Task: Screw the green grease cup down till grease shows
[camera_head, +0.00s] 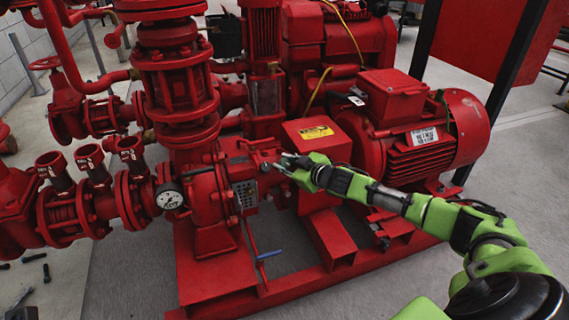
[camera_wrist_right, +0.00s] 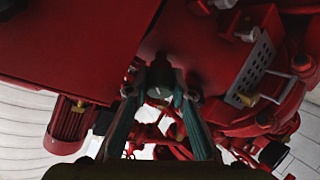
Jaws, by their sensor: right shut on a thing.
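My right gripper (camera_head: 287,163) reaches in from the right to the side of the red pump's bearing housing (camera_head: 233,165). In the right wrist view its two fingers (camera_wrist_right: 160,98) close from both sides on a small dark greenish cup, which looks like the grease cup (camera_wrist_right: 160,76). The cup sits against the red casting, in shadow. In the head view the cup is hidden or too small to make out at the fingertips. I cannot see any grease. My left gripper is not in view.
A perforated guard plate (camera_wrist_right: 249,74) is close to the right of the fingers. The red motor (camera_head: 465,128) and a box with a yellow label (camera_head: 316,133) stand right of the housing. A pressure gauge (camera_head: 169,196) and blue-handled valve (camera_head: 270,255) are nearby.

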